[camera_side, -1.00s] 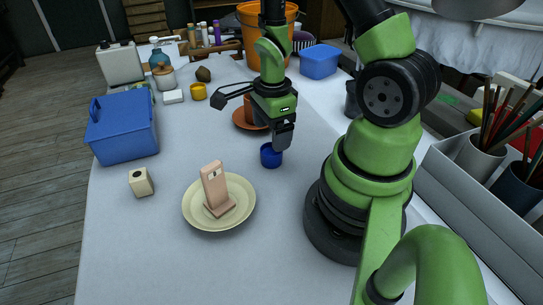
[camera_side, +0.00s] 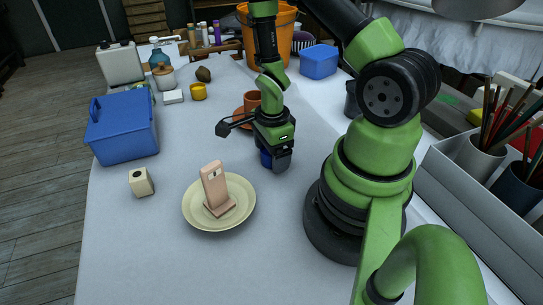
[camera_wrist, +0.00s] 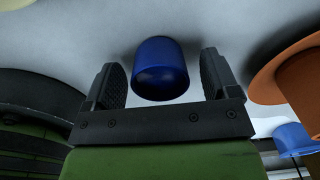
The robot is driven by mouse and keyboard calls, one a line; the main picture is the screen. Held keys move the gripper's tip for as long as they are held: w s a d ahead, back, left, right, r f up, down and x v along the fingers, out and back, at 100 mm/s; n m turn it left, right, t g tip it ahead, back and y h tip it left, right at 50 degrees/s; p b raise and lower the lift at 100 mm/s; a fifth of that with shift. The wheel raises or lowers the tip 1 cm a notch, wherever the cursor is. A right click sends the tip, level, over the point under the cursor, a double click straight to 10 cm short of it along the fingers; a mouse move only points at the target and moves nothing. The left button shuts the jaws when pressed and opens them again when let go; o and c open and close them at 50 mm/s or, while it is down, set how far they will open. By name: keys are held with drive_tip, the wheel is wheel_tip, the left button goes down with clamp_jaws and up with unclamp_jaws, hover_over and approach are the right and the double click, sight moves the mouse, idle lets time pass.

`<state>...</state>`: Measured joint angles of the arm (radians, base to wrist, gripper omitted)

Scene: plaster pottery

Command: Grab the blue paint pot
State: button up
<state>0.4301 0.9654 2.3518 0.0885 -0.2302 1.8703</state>
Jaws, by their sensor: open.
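The blue paint pot (camera_wrist: 160,70) is a small round blue pot on the white table. In the wrist view it sits between the two dark fingers of my gripper (camera_wrist: 163,80), with a gap showing on each side. In the side view my gripper (camera_side: 272,162) is lowered over the pot, and only a blue sliver of the pot (camera_side: 265,158) shows at its left edge. The fingers are open and do not appear to touch the pot.
A terracotta cup (camera_side: 252,100) on a saucer (camera_side: 239,114) stands just behind my gripper. A cream plate (camera_side: 190,213) with a pinkish stand (camera_side: 213,185) is in front to the left. A blue box (camera_side: 122,130) is at the left edge. The table's front left is clear.

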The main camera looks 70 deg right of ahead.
drive_tip(key=c, duration=1)
